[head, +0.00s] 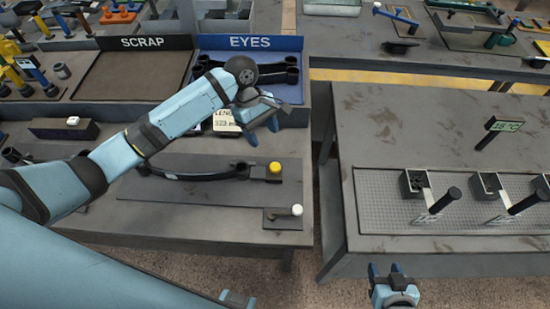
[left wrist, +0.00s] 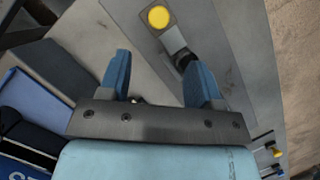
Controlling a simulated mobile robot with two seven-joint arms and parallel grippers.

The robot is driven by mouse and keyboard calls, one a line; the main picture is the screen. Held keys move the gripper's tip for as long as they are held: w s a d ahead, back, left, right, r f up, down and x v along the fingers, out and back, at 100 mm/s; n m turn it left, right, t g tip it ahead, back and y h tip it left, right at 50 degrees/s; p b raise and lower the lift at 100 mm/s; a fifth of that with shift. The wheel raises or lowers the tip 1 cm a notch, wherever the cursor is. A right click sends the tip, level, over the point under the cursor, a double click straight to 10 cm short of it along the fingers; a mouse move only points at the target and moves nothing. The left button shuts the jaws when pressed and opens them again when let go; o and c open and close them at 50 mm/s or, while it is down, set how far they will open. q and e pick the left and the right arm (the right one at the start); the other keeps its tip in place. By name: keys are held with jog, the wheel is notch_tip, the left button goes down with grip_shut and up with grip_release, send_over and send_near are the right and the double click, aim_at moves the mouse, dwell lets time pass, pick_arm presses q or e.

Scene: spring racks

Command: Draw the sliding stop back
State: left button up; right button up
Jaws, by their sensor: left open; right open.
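A yellow knob (head: 274,168) stands on a small block at the right end of a dark flat plate (head: 215,195) on the left bench. A dark curved spring leaf (head: 195,175) lies on the plate, its right end against the block. I cannot tell for sure which part is the sliding stop. My left gripper (head: 263,128) is open and empty, above and behind the yellow knob. In the left wrist view the knob (left wrist: 158,17) lies beyond the fingertips, apart from them. My right gripper (head: 386,270) is open and empty at the bottom, near the right bench's front edge.
A white knob (head: 297,210) stands on a small plate in front. Behind are the blue EYES tray (head: 301,90) holding dark parts, the SCRAP tray (head: 130,75) and a partly hidden label card (head: 226,122). A gap separates the right bench (head: 385,120), which carries several black-handled fixtures.

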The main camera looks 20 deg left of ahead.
aim_at(274, 166)
pick_arm(q)
jog(key=x, duration=1.1)
jog(key=shift+f, duration=0.15)
pick_arm(e)
jog(key=shift+w+d+r, duration=0.1)
jog(key=shift+w+r, duration=0.25)
jog(key=shift+r, duration=0.05)
